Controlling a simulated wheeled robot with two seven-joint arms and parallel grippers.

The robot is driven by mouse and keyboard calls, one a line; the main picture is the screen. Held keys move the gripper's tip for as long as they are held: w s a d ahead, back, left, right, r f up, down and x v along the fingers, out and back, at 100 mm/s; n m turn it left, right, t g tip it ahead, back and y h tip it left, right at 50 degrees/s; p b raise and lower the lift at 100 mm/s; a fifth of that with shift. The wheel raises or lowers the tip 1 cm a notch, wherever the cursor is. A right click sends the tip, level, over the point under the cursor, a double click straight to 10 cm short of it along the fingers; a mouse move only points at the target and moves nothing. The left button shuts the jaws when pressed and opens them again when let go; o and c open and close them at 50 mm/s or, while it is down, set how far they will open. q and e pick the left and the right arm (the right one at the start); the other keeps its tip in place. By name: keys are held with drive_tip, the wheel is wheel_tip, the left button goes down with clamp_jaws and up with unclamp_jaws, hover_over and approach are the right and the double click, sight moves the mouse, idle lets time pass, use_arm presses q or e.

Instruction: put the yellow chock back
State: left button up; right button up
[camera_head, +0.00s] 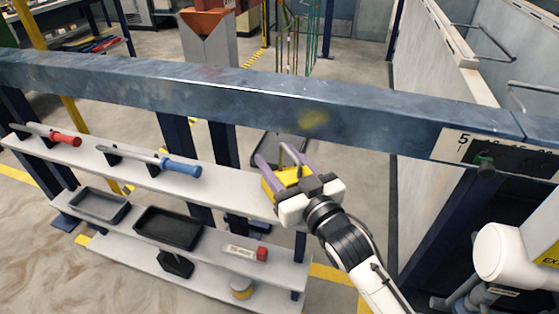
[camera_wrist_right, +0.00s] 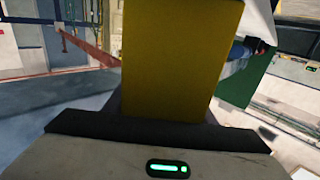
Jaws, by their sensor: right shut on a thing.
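The yellow chock (camera_head: 284,180) is between the fingers of my right gripper (camera_head: 278,163). The gripper is shut on it and holds it at the right end of the upper white shelf (camera_head: 225,188), below the blue beam. Whether the chock touches the shelf cannot be told. In the right wrist view the yellow chock (camera_wrist_right: 180,60) fills the middle, close in front of the gripper body (camera_wrist_right: 160,150). The gripper hides part of the chock and of the shelf end. My left gripper is not in view.
A blue beam (camera_head: 250,97) crosses above the shelves. A red-handled tool (camera_head: 62,137) and a blue-handled tool (camera_head: 180,167) lie on the upper shelf.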

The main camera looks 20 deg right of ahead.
drive_tip(key=o, duration=1.7)
drive_tip(key=shift+c, duration=0.2)
drive_tip(key=shift+s, duration=0.1)
drive_tip(key=s+d, duration=0.2)
drive_tip(key=s, duration=0.9)
drive_tip(key=shift+s+d, duration=0.15)
drive_tip(key=shift+s, duration=0.15)
